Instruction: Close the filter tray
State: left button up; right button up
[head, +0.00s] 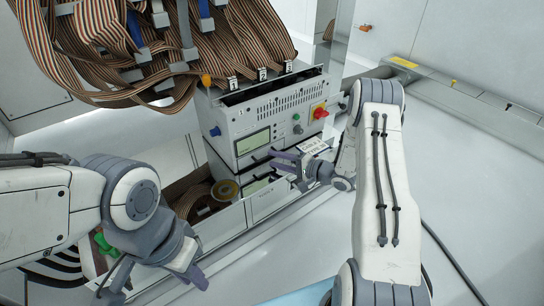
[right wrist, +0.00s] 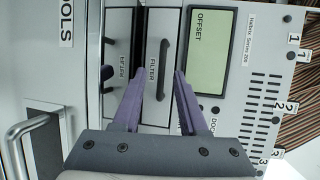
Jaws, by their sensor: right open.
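The filter tray (right wrist: 154,48) shows in the right wrist view as a pale front panel marked FILTER, with a dark bar handle (right wrist: 163,70). A dark gap runs along its left edge; I cannot tell how far it stands out. My right gripper is open in front of it in the right wrist view (right wrist: 160,75), fingertips apart near the handle with nothing between them. In the head view my right gripper (head: 283,162) is at the front of the grey machine (head: 225,118) and partly hides the tray area. My left gripper (head: 152,284) is open and empty, low at the left.
Ribbon cables (head: 240,45) hang above the machine. A red knob (head: 319,112) and a display (head: 253,141) are on its front. The pale floor at the lower right is mostly clear.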

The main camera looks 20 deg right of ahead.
jog(key=p+v, duration=0.4)
jog(key=v, duration=0.4)
jog(key=shift+s+d, duration=0.2)
